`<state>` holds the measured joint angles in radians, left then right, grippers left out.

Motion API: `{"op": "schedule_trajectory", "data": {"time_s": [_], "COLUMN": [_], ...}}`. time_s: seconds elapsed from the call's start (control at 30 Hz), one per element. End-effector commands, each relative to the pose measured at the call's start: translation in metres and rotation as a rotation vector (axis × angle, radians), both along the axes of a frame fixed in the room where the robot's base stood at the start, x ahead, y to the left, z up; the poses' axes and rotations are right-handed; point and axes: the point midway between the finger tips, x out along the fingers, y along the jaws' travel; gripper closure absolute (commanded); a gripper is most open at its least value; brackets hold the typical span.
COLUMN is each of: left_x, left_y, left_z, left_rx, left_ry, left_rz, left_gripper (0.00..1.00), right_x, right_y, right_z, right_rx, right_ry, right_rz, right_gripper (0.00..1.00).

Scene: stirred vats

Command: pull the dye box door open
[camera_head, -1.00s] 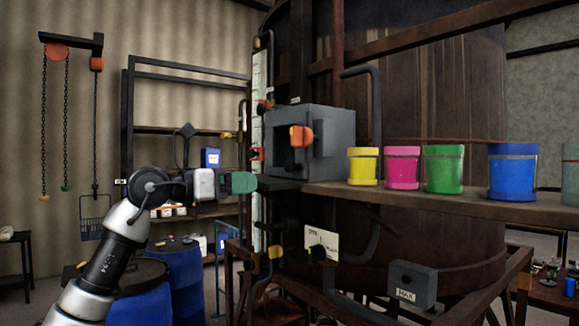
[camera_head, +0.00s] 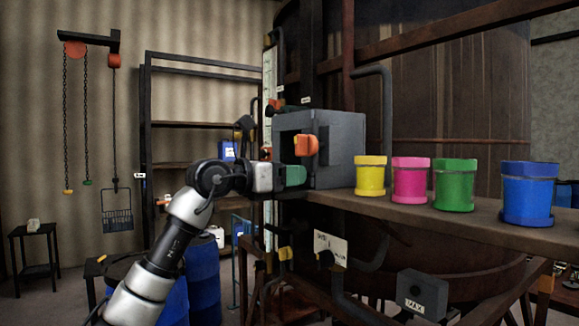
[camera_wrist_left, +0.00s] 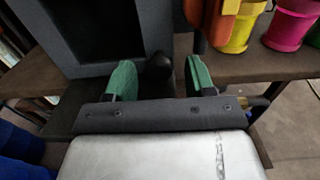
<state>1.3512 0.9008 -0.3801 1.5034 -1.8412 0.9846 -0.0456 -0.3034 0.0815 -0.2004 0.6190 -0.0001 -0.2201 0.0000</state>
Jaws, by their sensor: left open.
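The dye box is a grey metal box (camera_head: 345,150) on the shelf in the head view. Its front shows a dark opening. An orange handle (camera_head: 306,145) stands out in front of it. In the left wrist view the box front (camera_wrist_left: 55,35) is at the upper left, and the orange handle (camera_wrist_left: 228,22) is at the top right beside a grey strip. I cannot tell how far the door stands open. My left gripper (camera_head: 293,176) has green fingers, just below the handle; in the wrist view the gripper (camera_wrist_left: 158,75) is open and empty, its fingers apart. My right gripper is not in view.
Yellow (camera_head: 370,176), pink (camera_head: 410,181), green (camera_head: 454,185) and blue (camera_head: 528,195) pots stand on the shelf (camera_head: 400,213) right of the box. Pipes and a labelled plate (camera_head: 330,247) are below. A black round knob (camera_wrist_left: 158,65) shows beyond the fingers.

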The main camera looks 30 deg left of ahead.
Motion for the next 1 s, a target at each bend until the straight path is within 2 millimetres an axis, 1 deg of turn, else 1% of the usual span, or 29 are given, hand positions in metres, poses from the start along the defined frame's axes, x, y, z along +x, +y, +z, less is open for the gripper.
{"op": "schedule_trajectory", "data": {"time_s": [0.1, 0.33, 0.37, 0.7, 1.0], "left_x": [0.0051, 0.0056, 0.0056, 0.0053, 0.0038], "left_y": [-0.0020, -0.0021, -0.0022, -0.0022, -0.0013], "left_z": [0.0000, -0.0009, -0.0009, -0.0006, -0.0002], "left_rx": [0.000, 0.000, 0.000, 0.000, -0.001], "left_ry": [0.000, 0.000, 0.000, 0.000, 0.000], "left_rz": [0.001, 0.001, 0.001, 0.000, -0.012], "left_gripper": [0.46, 0.46, 0.47, 0.99, 1.00], "right_x": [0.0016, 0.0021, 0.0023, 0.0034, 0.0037], "right_y": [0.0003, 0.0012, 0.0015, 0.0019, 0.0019], "right_z": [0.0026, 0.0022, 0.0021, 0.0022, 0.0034], "right_rx": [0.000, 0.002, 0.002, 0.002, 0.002], "right_ry": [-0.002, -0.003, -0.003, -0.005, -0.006], "right_rz": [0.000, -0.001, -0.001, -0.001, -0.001], "right_gripper": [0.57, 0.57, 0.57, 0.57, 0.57]}}
